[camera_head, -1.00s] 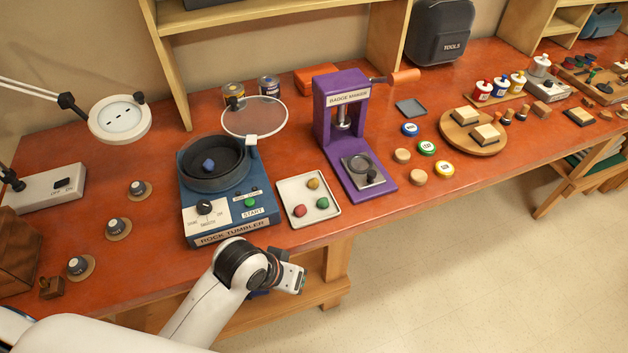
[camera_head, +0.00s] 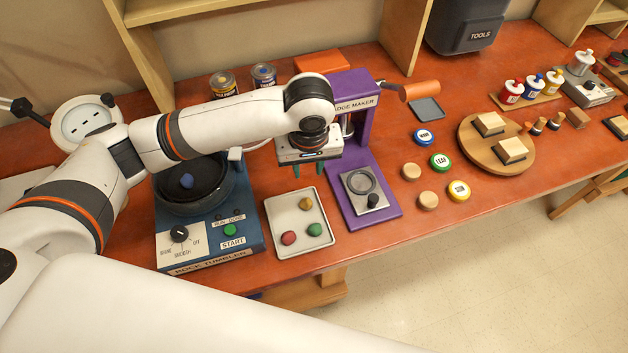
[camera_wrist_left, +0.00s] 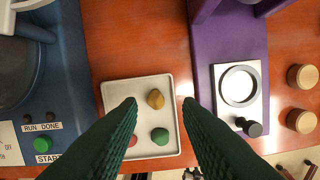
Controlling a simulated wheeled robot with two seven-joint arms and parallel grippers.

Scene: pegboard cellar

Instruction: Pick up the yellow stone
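The yellow stone (camera_head: 305,203) lies at the back of a white tray (camera_head: 271,209), with a red stone (camera_head: 289,238) and a green stone (camera_head: 315,229) in front of it. In the left wrist view the yellow stone (camera_wrist_left: 155,99) shows between the two dark green fingers, nearer the left one. My left gripper (camera_head: 310,168) is above and behind the tray, pointing down. Its fingers are apart with nothing between them, as the left wrist view (camera_wrist_left: 160,105) shows. The red stone is partly hidden by a finger there. My right gripper is not in view.
The blue rock tumbler (camera_head: 208,240), with a blue stone (camera_head: 187,181) in its drum, stands left of the tray. The purple badge maker (camera_head: 385,207) stands close on the right. Round badges and wooden discs lie farther right. The lamp (camera_head: 85,118) is behind my arm.

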